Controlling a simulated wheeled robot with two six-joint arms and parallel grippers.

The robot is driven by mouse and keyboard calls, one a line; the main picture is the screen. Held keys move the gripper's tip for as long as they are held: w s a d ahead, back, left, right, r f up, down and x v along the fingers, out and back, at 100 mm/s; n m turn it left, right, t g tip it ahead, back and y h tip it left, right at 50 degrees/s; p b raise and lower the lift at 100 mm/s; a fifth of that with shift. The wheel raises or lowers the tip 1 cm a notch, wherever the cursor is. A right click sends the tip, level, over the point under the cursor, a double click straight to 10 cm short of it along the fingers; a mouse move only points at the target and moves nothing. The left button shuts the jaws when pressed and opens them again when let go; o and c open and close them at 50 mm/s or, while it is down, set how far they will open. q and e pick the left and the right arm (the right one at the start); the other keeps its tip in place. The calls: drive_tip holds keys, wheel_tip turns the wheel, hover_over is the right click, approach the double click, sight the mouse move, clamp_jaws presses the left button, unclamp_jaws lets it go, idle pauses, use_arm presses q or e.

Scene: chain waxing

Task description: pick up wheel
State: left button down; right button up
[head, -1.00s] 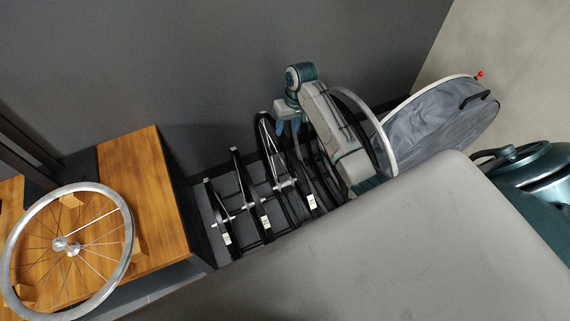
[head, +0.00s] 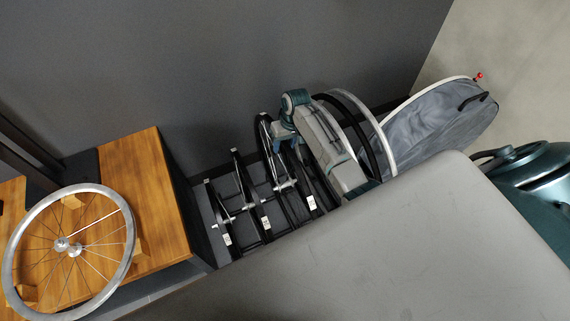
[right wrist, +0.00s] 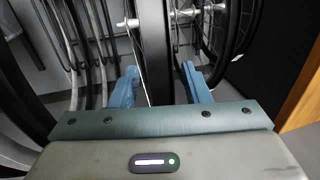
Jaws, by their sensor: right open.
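Black wheels stand upright in a dark rack in the head view. One wheel (head: 263,130) is at my right gripper (head: 285,144). In the right wrist view, the open blue fingers (right wrist: 162,88) sit on either side of a black wheel rim (right wrist: 154,60), with gaps showing on both sides; I cannot tell whether either finger touches it. A hub and spokes show just beyond the fingers. A silver spoked wheel (head: 127,262) rests on a wooden stand at the left, far from the gripper. My left gripper is not in view.
The rack (head: 222,216) holds wheels close together beside a dark wall (head: 250,50). The wooden stand (head: 150,190) is left of it. A grey round fabric bin with a white rim (head: 440,115) is at the right, close behind my right arm.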

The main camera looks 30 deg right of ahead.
drive_tip(key=shift+f, duration=0.25)
idle(0.4)
clamp_jaws()
idle(1.2)
